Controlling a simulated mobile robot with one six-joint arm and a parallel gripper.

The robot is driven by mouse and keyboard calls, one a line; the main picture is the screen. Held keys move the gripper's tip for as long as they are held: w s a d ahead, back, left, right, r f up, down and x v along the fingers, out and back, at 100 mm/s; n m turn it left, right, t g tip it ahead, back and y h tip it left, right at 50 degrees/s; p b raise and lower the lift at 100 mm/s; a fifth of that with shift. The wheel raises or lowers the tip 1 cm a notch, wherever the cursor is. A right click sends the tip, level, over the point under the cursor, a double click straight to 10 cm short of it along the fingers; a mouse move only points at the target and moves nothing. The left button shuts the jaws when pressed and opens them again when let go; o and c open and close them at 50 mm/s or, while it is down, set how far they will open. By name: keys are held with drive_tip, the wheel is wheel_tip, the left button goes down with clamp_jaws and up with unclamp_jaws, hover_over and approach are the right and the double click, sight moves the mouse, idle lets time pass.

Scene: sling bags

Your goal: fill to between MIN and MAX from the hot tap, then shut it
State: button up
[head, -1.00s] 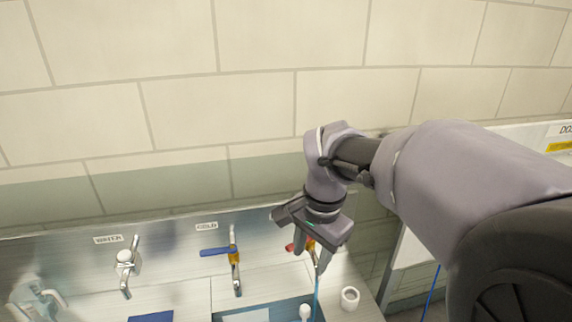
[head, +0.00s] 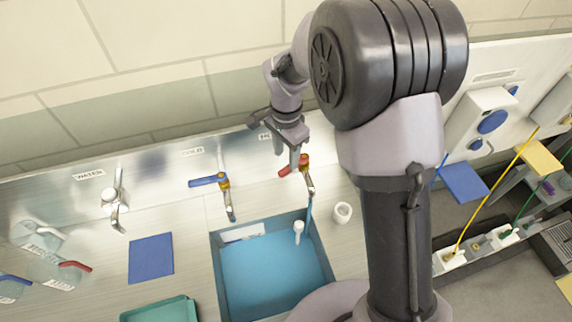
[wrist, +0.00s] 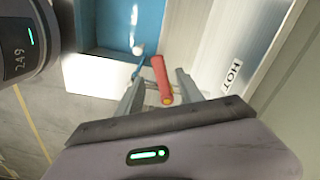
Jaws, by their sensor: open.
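The hot tap (head: 308,180) has a red lever (head: 291,168) and stands at the back of a blue basin (head: 262,275). A thin blue stream (head: 308,212) runs down from its spout into the basin. Blue liquid appears to cover the basin floor. A white label (head: 243,233) is on the basin's back wall; its marks are too small to read. My gripper (head: 294,162) is at the lever. In the wrist view, my gripper (wrist: 160,76) is open, with the red lever (wrist: 159,78) between its fingers, near the HOT label (wrist: 231,76).
The cold tap (head: 226,195) with a blue lever stands to the left, the water tap (head: 115,200) further left. A white knob-topped piece (head: 298,229) stands in the basin. A white cup (head: 343,212) stands right of it. A blue mat (head: 151,258) and green tray (head: 163,311) lie left.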

sight(286, 168)
wheel_tip(286, 168, down, 5)
idle(0.3)
clamp_jaws()
idle(1.3)
